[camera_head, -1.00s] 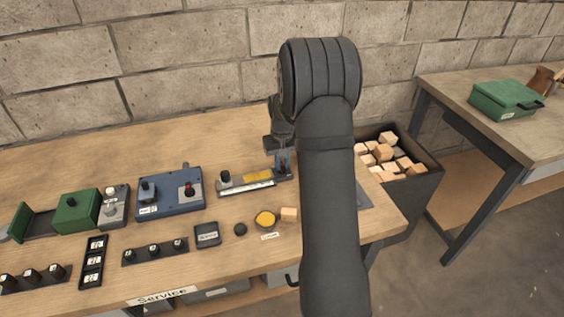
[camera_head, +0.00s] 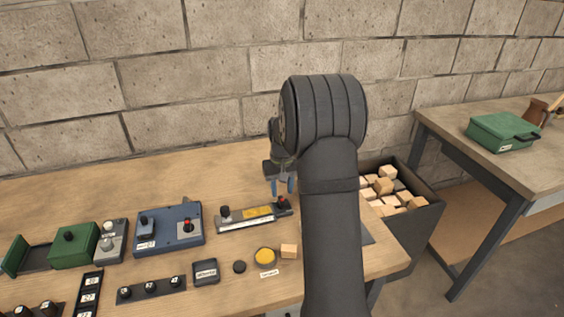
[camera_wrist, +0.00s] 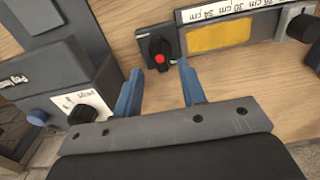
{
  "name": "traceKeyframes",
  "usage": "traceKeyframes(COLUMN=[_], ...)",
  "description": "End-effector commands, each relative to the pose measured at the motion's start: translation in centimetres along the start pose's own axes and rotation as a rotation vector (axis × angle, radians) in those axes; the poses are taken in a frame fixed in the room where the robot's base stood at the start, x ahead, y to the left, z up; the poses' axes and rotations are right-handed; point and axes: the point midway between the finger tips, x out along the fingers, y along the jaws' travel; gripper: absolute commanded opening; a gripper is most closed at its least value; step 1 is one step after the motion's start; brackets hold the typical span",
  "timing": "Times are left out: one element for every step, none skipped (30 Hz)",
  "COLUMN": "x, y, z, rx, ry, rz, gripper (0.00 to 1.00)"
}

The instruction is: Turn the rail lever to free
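The rail (camera_head: 235,221) is a grey bar with a cm scale and a yellow patch on the bench. Its lever (camera_head: 283,203) is a small black handle with a red spot on the right end of the rail. In the wrist view the lever (camera_wrist: 158,44) has its red spot at the end nearer my gripper. My gripper (camera_head: 283,187) is open and empty, its blue fingers just above the lever and apart from it. In the wrist view my gripper (camera_wrist: 160,70) has one finger either side of the lever's line. Any free marking is not readable.
A black knob (camera_head: 225,212) stands at the rail's left end. A blue box (camera_head: 165,228) with a red-topped lever is further left. A yellow disc (camera_head: 265,256) and a wooden block (camera_head: 289,251) lie in front. A dark bin of blocks (camera_head: 423,220) stands right of the bench.

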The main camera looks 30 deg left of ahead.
Motion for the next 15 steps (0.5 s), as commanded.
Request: traceKeyframes(x=[-1.4,-2.2,-3.2,-4.0,-4.7,-5.7,-6.5,-7.2,-8.1,-8.7,-9.4,-10.1,-10.7,-11.1,-11.7], y=[0.0,0.0,0.0,0.0,0.0,0.0,0.0,0.0,0.0,0.0,0.0,0.0,0.0,0.0,0.0], z=[-0.1,-0.1,-0.1,-0.1,-0.1,-0.1,-0.1,-0.1,-0.1,-0.1,-0.1,-0.1,-0.1,-0.1,0.0], rx=[0.000,0.000,0.000,0.000,0.000,0.000,0.000,0.000,0.000,0.000,0.000,0.000,0.000,0.000,-0.001], ry=[0.006,0.006,0.006,0.007,0.005,0.007,0.006,0.006,0.005,0.006,0.005,0.005,0.004,0.005,0.003], rz=[0.001,0.001,0.001,0.001,0.001,0.001,0.001,0.001,0.001,0.001,0.001,0.001,0.001,0.001,0.001], gripper=[0.37,0.37,0.37,0.37,0.37,0.37,0.37,0.37,0.37,0.37,0.37,0.37,0.37,0.37,0.37])
